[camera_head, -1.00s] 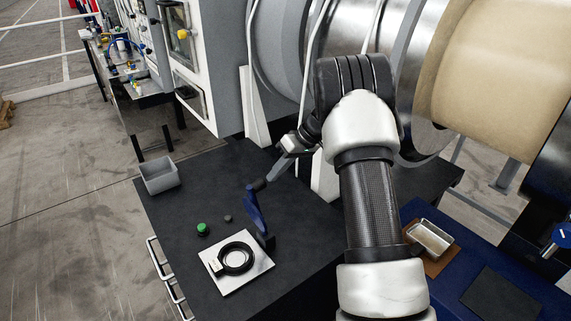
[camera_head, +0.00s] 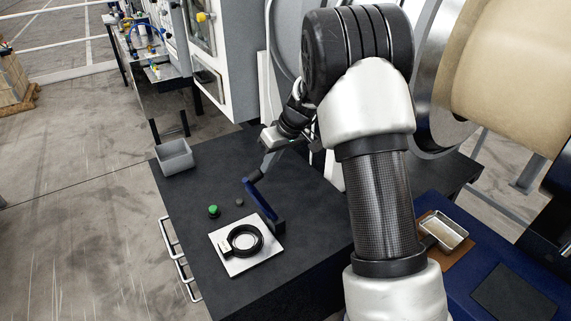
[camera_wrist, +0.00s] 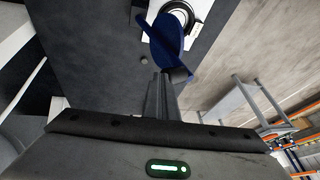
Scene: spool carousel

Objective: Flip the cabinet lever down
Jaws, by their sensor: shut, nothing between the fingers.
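The blue lever (camera_head: 262,203) stands on the dark cabinet top (camera_head: 310,255) beside a white plate with a black ring. It leans up and to the left from its dark blue base, with a black knob (camera_head: 255,176) at its upper end. My gripper (camera_head: 266,167) is shut and empty, right at the knob from above and behind. In the wrist view the shut fingertips (camera_wrist: 161,77) lie at the near end of the blue lever (camera_wrist: 168,40). I cannot tell whether they touch it. My arm hides part of the cabinet's right side.
The white plate (camera_head: 223,262) with its black ring (camera_head: 245,240), a green button (camera_head: 213,211) and a small dark knob (camera_head: 239,202) are close to the lever. A grey bin (camera_head: 174,156) is at the cabinet's far left corner. A large spool (camera_head: 508,75) stands behind at the right.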

